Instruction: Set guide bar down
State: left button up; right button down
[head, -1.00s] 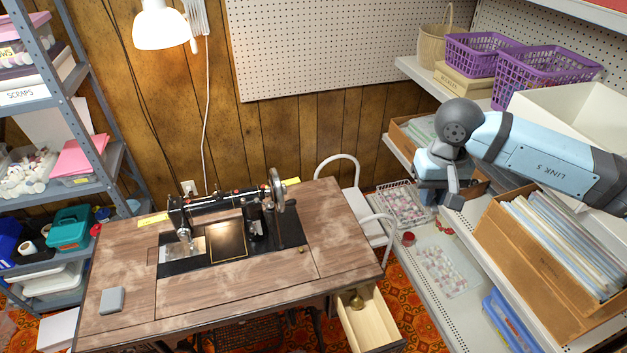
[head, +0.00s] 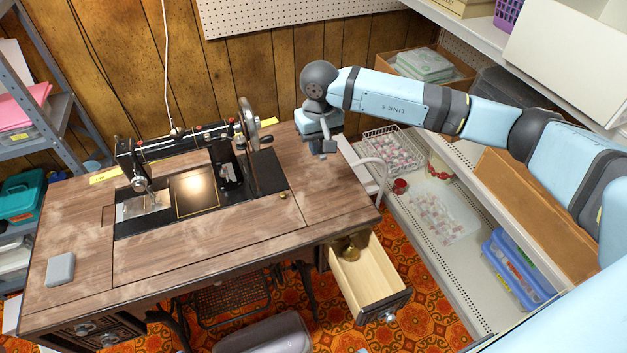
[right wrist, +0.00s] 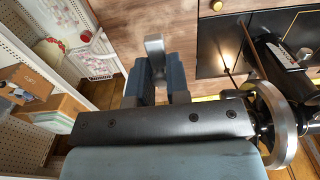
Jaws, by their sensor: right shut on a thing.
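My right gripper (head: 326,146) is over the right end of the wooden sewing table (head: 330,190), beyond and right of the sewing machine's handwheel. In the right wrist view, its two blue-grey fingers (right wrist: 160,82) are shut on a small grey metal piece, the guide bar (right wrist: 155,48). The bar sticks out past the fingertips above the wood; whether it touches the tabletop I cannot tell. In the head view the bar is hardly told apart from the gripper. My left gripper is not in view.
The black sewing machine (head: 188,140) with its handwheel (head: 248,121) stands left of the gripper. A grey block (head: 61,269) lies at the table's front left. An open drawer (head: 368,275) juts out front right. Shelving (head: 470,285) lines the right. The table's right front is clear.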

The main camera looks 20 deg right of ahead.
aim_at(318, 191)
notch_tip(318, 191, down, 14)
jog(key=shift+f, duration=0.1)
dwell(0.4)
jog(key=shift+f+b, duration=0.1)
jog(key=shift+b, duration=0.25)
jog(key=shift+f, duration=0.2)
jog(key=c, duration=1.1)
grip_release()
jog(key=shift+r, duration=0.1)
jog(key=shift+r, duration=0.1)
